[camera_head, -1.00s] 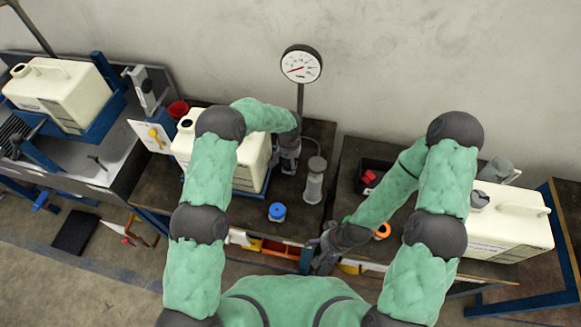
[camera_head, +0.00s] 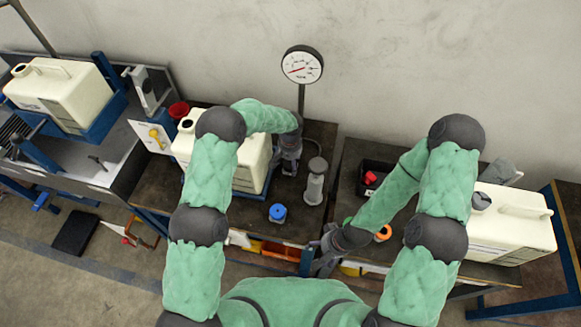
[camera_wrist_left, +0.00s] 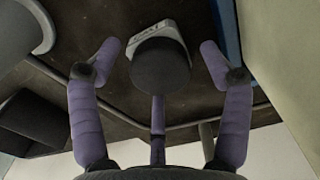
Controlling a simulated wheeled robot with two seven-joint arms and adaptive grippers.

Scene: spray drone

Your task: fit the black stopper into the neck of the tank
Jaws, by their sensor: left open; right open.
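The black stopper (camera_wrist_left: 160,67) has a round dark top and sits on a small pale stand (camera_wrist_left: 168,30) in the left wrist view. My left gripper (camera_wrist_left: 160,62) is open, with a finger on each side of the stopper and visible gaps between. In the head view my left gripper (camera_head: 289,165) points down at the bench and hides the stopper. The middle cream tank (camera_head: 250,160) stands just left of it, its dark open neck (camera_head: 187,125) at the top left, partly behind my left arm. My right gripper (camera_head: 326,256) is open, low near the bench's front edge, away from the stopper.
A grey cylinder (camera_head: 315,183) stands close to the right of my left gripper. A gauge on a post (camera_head: 301,66) rises behind. A blue-capped item (camera_head: 277,212) is in front. Other cream tanks stand at far left (camera_head: 62,95) and right (camera_head: 515,225).

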